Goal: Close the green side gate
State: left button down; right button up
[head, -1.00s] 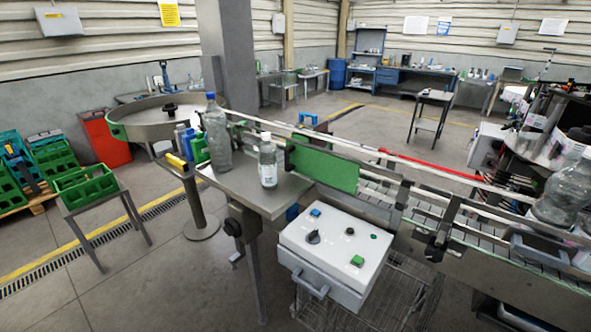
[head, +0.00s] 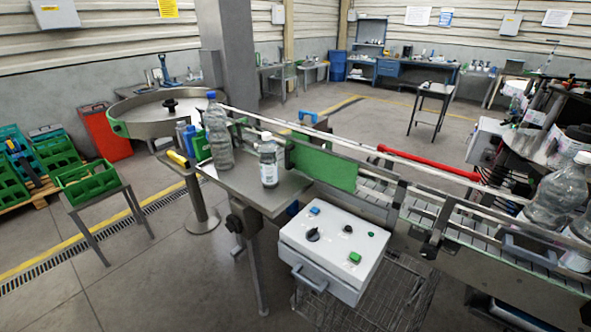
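The green side gate (head: 325,167) is a flat upright panel at the near end of the conveyor, just behind the white control box. Its left end meets a dark post, and its right end stands by the slatted belt (head: 377,187). I cannot tell exactly how it sits against the side rail. A large clear bottle with a blue cap (head: 217,138) and a smaller bottle with a white cap (head: 268,165) stand upright on the steel plate (head: 232,178) left of the gate. Neither of my grippers is in view.
The white control box (head: 333,253) with a handle stands below the gate. A round steel turntable (head: 145,122) is at left. Clear bottles (head: 556,192) stand at the right. A green crate (head: 88,184) sits on a stand at left, with open floor around it.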

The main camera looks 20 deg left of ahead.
aim_at(341, 172)
jog(key=l+u, duration=0.75)
jog(key=j, duration=0.1)
